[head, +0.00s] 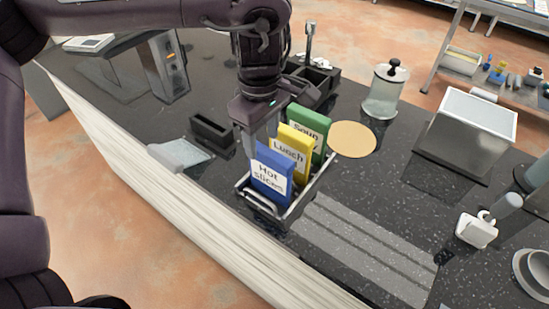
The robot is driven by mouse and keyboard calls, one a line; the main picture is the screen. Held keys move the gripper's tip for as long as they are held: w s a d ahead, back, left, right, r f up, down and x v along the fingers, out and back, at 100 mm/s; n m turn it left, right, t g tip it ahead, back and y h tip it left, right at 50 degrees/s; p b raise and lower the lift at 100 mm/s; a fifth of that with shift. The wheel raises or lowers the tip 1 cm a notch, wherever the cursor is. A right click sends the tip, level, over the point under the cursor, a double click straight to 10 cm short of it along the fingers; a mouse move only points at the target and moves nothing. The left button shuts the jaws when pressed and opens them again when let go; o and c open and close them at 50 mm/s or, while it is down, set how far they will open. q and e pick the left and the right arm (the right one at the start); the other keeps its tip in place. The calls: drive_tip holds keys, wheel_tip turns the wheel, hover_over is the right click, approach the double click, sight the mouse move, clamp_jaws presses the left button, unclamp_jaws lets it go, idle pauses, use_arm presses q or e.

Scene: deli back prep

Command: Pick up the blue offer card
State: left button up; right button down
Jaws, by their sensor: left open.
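The blue offer card (272,175), labelled "Hot slices", stands upright at the near end of a metal rack (265,207) on the dark counter. Behind it in the same rack stand a yellow card (293,151) labelled "Lunch" and a green card (309,130) labelled "Soup". My left gripper (262,138) points down just above and behind the blue card's top edge. It is open. A finger shows at the card's upper left; the cards partly hide the other, and I cannot tell whether either touches. My right gripper is not in view.
A small black holder (212,134) and a grey tray (180,154) lie left of the rack. A round tan board (352,139), a lidded glass jar (385,92) and a metal box (467,132) stand to the right. A grey slatted strip (360,250) lies in front, otherwise clear.

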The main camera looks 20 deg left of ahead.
sight(265, 153)
use_arm(q)
drive_tip(key=shift+f, duration=0.4)
drive_tip(key=f, duration=0.3)
drive_tip(key=shift+s+d+f, duration=0.1)
drive_tip(key=shift+s+d, duration=0.25)
drive_tip(key=shift+d, duration=0.05)
drive_tip(key=f, duration=0.1)
drive_tip(key=f+p, duration=0.1)
drive_tip(key=f, duration=0.1)
drive_tip(key=shift+w+d+f, duration=0.1)
drive_tip(key=shift+w+d, duration=0.1)
drive_tip(key=shift+d, duration=0.15)
drive_tip(key=shift+f, duration=0.25)
drive_tip(key=c, duration=1.1)
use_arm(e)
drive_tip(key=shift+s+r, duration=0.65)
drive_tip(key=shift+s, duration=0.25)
use_arm(q)
drive_tip(key=shift+r, duration=0.1)
